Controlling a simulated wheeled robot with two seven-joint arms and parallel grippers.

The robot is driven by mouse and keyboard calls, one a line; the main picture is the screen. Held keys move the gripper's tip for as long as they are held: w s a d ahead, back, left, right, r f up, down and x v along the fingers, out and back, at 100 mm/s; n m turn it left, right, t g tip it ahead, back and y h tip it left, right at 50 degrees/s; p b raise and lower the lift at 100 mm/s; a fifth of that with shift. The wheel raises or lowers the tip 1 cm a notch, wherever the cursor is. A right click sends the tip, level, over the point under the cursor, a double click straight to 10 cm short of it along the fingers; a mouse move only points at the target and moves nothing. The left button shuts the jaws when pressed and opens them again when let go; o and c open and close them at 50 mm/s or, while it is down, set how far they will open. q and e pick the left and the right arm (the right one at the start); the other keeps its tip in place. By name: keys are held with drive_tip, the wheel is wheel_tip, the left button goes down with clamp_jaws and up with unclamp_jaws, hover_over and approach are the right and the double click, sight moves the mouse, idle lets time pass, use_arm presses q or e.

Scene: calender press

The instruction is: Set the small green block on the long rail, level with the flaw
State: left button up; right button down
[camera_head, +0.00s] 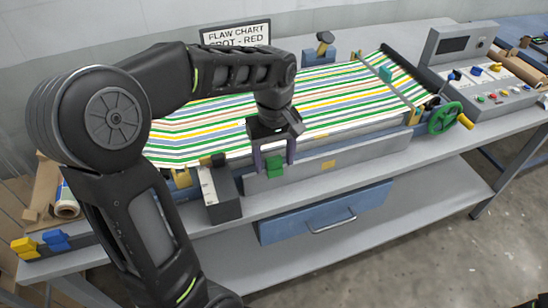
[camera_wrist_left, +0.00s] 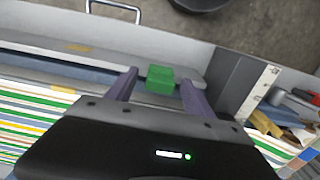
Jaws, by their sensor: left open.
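The small green block (camera_head: 275,167) sits on the long grey rail (camera_head: 345,157) along the front of the striped sheet. My left gripper (camera_head: 275,158) is above it, open, with one purple finger on each side of the block. In the left wrist view the green block (camera_wrist_left: 160,79) shows between the two fingers, with a gap visible on each side. The striped sheet (camera_head: 330,92) lies behind the rail; I cannot make out a flaw on it.
A dark box with a white scale (camera_head: 219,192) stands left of the block. A green handwheel (camera_head: 445,118) and control panel (camera_head: 492,82) are at the right. A teal block (camera_head: 385,73) sits by the crossbar. A blue drawer (camera_head: 325,212) is below the bench.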

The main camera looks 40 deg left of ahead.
use_arm(q)
wheel_tip(320, 180, up, 8)
drive_tip(key=shift+f+b, duration=0.1)
drive_tip(key=shift+b, duration=0.25)
idle(0.4)
idle(0.9)
